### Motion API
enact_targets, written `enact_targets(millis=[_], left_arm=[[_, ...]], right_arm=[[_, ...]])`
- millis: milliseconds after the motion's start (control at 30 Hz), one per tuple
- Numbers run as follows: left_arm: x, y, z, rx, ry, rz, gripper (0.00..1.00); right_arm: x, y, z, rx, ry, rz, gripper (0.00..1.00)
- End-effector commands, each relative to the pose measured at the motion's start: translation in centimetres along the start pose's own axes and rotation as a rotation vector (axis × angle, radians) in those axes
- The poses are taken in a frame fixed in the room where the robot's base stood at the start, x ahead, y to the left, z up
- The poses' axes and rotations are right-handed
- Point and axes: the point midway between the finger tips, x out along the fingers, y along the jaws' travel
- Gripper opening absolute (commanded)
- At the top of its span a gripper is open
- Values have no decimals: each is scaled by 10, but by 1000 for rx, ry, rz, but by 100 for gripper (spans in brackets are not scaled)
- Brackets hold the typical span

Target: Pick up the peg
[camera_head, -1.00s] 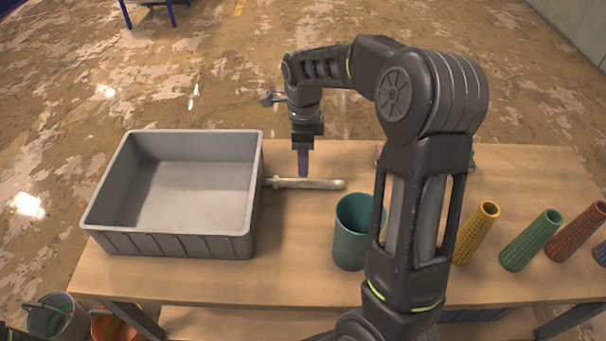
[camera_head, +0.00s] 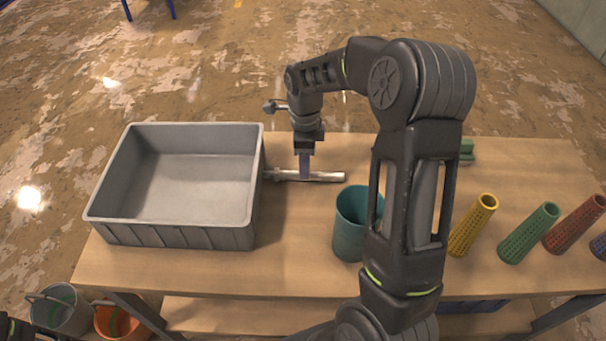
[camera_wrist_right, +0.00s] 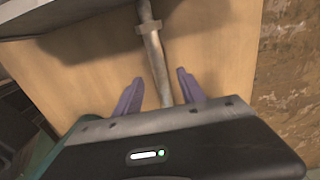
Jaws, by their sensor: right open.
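The peg (camera_head: 328,177) is a metallic grey rod with a collar, lying on the wooden table beside the grey bin. My right gripper (camera_head: 305,176) points down at it from above, with its purple fingers over the rod's middle part. In the right wrist view the peg (camera_wrist_right: 154,50) runs between the two spread purple fingers of the right gripper (camera_wrist_right: 159,80), with a gap on each side. The gripper is open and holds nothing. The near end of the peg is hidden behind the gripper body in the wrist view.
The grey bin (camera_head: 180,236) stands close to the peg's left end. A teal cup (camera_head: 350,232) stands in front of the peg. Yellow (camera_head: 472,225), green (camera_head: 528,233) and red (camera_head: 575,224) perforated cones stand at the right. A green object (camera_head: 466,151) shows behind my arm.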

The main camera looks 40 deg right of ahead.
Motion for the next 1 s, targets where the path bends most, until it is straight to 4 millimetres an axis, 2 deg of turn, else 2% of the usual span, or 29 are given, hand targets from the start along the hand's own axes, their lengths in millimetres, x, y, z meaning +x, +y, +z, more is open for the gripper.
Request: enact_targets(millis=[200, 300, 900, 1000], left_arm=[[-8, 3, 1, -1, -2, -2, 43], [-8, 3, 1, -2, -2, -2, 43], [-8, 2, 1, -2, -3, -2, 43], [-8, 2, 1, -2, -3, -2, 43]], right_arm=[[31, 1, -3, 1, 2, 4, 47], [38, 1, -3, 1, 1, 1, 47], [39, 1, -3, 0, 0, 0, 47], [39, 1, -3, 0, 0, 0, 39]])
